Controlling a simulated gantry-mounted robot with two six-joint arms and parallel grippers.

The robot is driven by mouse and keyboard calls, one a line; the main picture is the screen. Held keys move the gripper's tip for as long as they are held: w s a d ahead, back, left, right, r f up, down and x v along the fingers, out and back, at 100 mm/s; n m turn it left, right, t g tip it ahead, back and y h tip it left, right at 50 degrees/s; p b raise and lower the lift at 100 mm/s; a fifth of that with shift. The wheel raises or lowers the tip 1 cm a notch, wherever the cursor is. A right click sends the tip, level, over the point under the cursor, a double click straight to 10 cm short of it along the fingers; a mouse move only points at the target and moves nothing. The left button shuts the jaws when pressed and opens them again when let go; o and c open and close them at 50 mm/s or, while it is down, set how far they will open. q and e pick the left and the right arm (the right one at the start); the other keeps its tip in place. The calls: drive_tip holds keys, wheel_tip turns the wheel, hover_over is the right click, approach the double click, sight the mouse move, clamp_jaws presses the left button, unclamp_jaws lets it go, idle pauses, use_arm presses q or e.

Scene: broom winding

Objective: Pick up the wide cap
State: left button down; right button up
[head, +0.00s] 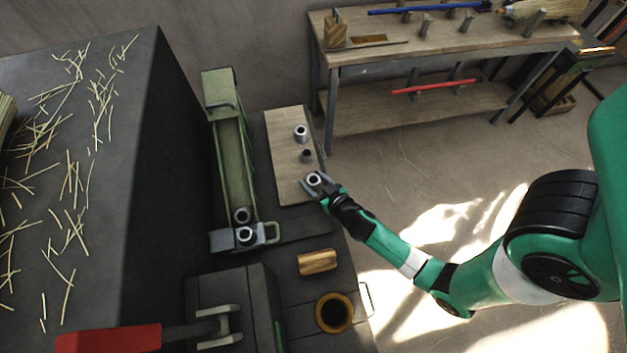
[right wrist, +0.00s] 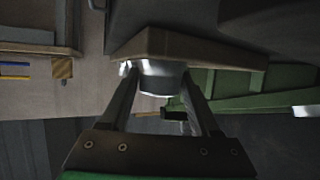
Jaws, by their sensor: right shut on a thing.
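A silver wide cap (head: 313,179) with a dark hole in its top sits between the fingers of my right gripper (head: 316,183), at the near end of the wooden board (head: 284,160). In the right wrist view the shiny cap (right wrist: 162,78) shows between the two fingertips, with the board's edge close by. My right gripper is shut on it. I cannot tell whether the cap still touches the board. My left gripper is not in view.
Another silver cap (head: 301,133) and a small dark peg (head: 306,156) stand on the board. A green metal trough (head: 232,150) lies left of it. A wooden block (head: 318,262) and a brass-rimmed cup (head: 334,312) are nearer. A workbench (head: 440,60) stands behind.

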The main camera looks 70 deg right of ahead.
sight(314, 175)
drive_tip(key=shift+r+p, duration=0.35)
drive_tip(key=shift+r, duration=0.15)
wheel_tip(314, 175, up, 3)
drive_tip(key=shift+f+p, duration=0.2)
drive_tip(key=shift+p, duration=0.6)
drive_tip(key=w+r+v, duration=0.1)
drive_tip(key=r+v, duration=0.2)
drive_tip(key=v, duration=1.3)
drive_tip(key=shift+w+a+r, duration=0.15)
drive_tip(key=shift+w+r, duration=0.05)
drive_tip(key=shift+r, duration=0.1)
